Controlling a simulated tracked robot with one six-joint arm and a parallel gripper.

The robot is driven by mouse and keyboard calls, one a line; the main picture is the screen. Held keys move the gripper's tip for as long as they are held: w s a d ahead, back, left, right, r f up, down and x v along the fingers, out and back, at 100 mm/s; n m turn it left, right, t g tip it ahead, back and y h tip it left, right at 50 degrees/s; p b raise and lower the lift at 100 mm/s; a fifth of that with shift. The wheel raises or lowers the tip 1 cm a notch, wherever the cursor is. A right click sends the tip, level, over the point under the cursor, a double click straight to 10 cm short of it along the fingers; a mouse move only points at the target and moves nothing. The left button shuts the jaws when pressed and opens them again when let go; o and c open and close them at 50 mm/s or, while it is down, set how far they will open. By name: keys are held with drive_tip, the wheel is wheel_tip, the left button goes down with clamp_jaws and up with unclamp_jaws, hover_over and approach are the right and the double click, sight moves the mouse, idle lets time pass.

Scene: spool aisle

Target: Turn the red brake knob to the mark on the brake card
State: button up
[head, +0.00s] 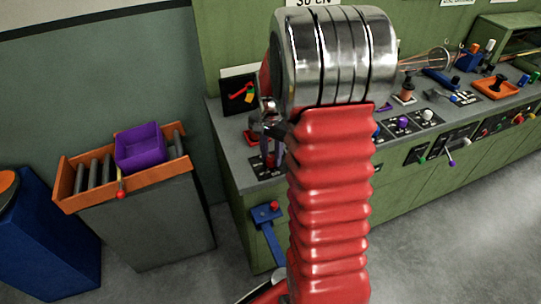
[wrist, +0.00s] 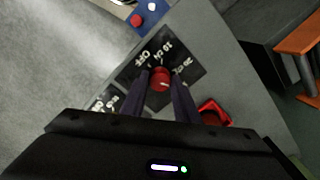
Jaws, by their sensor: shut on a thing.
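The red brake knob (wrist: 160,79) sits on a black plate (wrist: 186,65) lettered "OFF", "10 cN" and "20 cN" in the wrist view. My gripper (wrist: 161,88) has its two dark fingers on either side of the knob, shut on it. I cannot make out clearly where the knob points. In the head view my gripper (head: 270,150) is at the bench's left end, partly hidden behind my arm, and the knob (head: 270,161) barely shows below it. A white card (head: 312,3) on the wall, cut by the top edge, seems to read "30 cN".
A black panel with a coloured pointer (head: 240,91) stands at the bench's back left. A red tray (wrist: 212,110) lies near the knob. Knobs and levers line the bench (head: 222,130) to the right. An orange-rimmed bin (head: 72,190) holds a purple box (head: 139,150). Floor is clear at right.

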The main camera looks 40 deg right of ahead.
sight(271, 158)
drive_tip(key=shift+w+r+m, duration=0.1)
drive_tip(key=shift+w+m, duration=0.05)
drive_tip(key=shift+m, duration=1.45)
drive_tip(key=o, duration=0.8)
drive_tip(key=shift+o, duration=1.3)
wheel_tip(271, 158, up, 14)
drive_tip(key=shift+f, duration=0.25)
